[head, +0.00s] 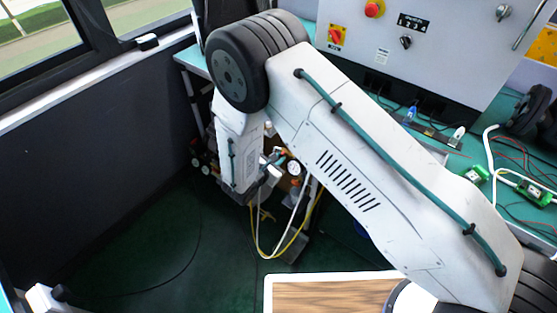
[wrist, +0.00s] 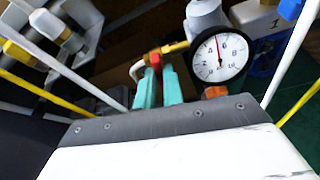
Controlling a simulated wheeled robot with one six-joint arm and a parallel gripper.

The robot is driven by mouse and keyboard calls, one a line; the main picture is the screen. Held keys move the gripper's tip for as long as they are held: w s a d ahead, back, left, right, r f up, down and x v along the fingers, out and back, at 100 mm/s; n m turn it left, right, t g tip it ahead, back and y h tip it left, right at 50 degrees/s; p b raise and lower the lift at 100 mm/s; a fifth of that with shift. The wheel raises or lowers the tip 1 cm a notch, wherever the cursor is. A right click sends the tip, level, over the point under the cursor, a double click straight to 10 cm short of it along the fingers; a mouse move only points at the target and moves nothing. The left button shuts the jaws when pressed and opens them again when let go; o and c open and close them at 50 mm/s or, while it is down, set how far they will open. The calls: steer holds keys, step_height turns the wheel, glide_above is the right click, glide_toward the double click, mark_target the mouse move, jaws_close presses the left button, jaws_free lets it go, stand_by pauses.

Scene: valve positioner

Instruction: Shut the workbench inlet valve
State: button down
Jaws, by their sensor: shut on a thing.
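My gripper (wrist: 158,74) shows in the wrist view as two teal fingers close together. It is shut on the inlet valve (wrist: 155,58), a small red piece at the fingertips with a yellow part running to the right. Most of what lies between the fingers is hidden. A round white pressure gauge (wrist: 220,55) with a black rim stands just right of the fingers, its needle pointing nearly straight up. The gauge also shows in the head view (head: 294,167), under the bench, where my arm covers much of the valve area.
Yellow and white hoses (head: 265,240) hang below the valve area. The workbench (head: 478,152) above holds green circuit boards, loose wires and a grey control panel (head: 445,45). A dark wall (head: 90,140) stands left.

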steer(key=shift+a+n+g+h, duration=0.1)
steer(key=shift+n+g+h, duration=0.3)
steer(key=shift+n, duration=0.4)
steer(key=c, duration=1.5)
jaws_free()
steer(key=shift+v, duration=3.85)
steer(key=shift+a, duration=0.1)
